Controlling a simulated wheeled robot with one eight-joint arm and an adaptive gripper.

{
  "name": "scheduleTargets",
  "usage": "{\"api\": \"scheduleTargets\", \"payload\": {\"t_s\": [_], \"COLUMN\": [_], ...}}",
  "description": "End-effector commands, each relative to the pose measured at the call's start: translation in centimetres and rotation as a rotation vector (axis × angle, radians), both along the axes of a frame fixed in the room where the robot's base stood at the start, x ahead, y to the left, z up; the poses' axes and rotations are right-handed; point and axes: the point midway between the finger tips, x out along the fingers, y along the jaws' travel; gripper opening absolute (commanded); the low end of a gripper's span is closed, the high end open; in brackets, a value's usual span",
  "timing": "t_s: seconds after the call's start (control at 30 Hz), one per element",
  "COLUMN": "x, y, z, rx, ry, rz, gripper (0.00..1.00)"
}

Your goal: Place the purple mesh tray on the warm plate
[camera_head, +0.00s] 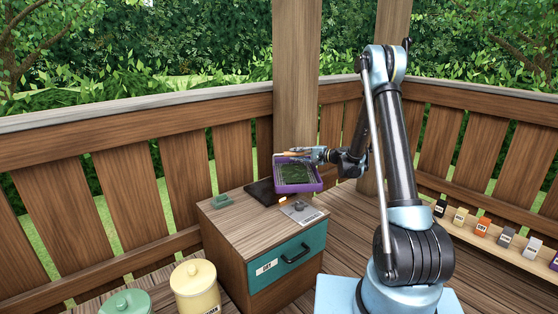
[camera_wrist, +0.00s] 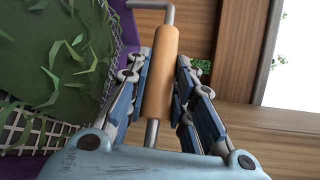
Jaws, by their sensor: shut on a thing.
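The purple mesh tray (camera_head: 299,187) holds green leaves and is tilted, above the back right part of the wooden cabinet top. In the wrist view its mesh (camera_wrist: 20,128) and leaves fill the left side. My gripper (camera_head: 296,154) is at the tray's far edge, its fingers (camera_wrist: 160,85) shut around a tan wooden handle (camera_wrist: 161,65) on a bent metal rod. A dark flat plate (camera_head: 262,192), probably the warm plate, lies on the cabinet top, partly hidden by the tray. Whether the tray touches anything below is not clear.
The cabinet (camera_head: 240,225) has a teal drawer front (camera_head: 280,262). On it are a small green block (camera_head: 222,200) and a grey labelled plate (camera_head: 310,219) with a dark piece. A cream jar (camera_head: 196,288) and green jar (camera_head: 126,304) stand front left. Small labelled containers line the right.

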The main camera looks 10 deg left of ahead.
Motion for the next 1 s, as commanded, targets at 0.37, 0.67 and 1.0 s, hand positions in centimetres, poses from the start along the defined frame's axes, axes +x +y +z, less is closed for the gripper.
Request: {"api": "scheduleTargets", "payload": {"t_s": [0.37, 0.67, 1.0], "x": [2.2, 0.1, -1.3], "y": [-17.5, -30.4, -34.2], "z": [2.1, 4.0, 4.7], "rx": [-0.002, 0.008, 0.012], "ry": [-0.007, -0.025, -0.036], "rz": [-0.470, -0.810, -0.922], "gripper": [0.00, 0.00, 0.00]}}
